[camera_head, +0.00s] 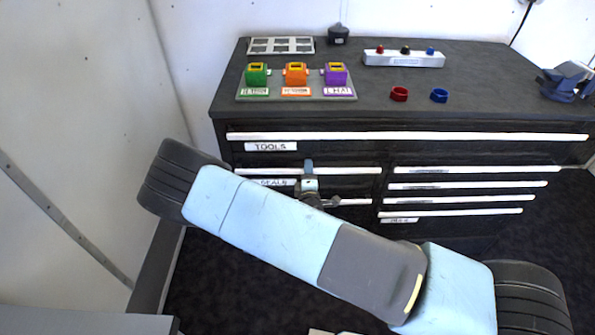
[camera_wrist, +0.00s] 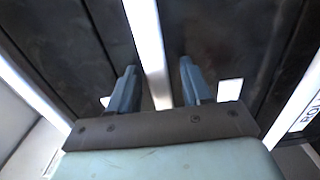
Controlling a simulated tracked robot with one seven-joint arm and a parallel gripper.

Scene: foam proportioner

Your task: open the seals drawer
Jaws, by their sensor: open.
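The seals drawer (camera_head: 272,183) is in the left column of the dark cabinet, under the wide tools drawer. Its "SEALS" label is partly covered by my arm. Its front looks flush with the cabinet. Its long white handle rail (camera_head: 350,170) runs along the top of the drawer front. My gripper (camera_head: 309,174) is at the middle of this rail, partly hidden behind my arm. In the wrist view, my gripper (camera_wrist: 158,68) is open, with a white rail (camera_wrist: 146,30) running between its two blue fingers. I see gaps beside the rail; contact cannot be told.
The tools drawer (camera_head: 400,137) is above, and several narrow drawers (camera_head: 470,185) are at the right, all shut. A white wall stands left.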

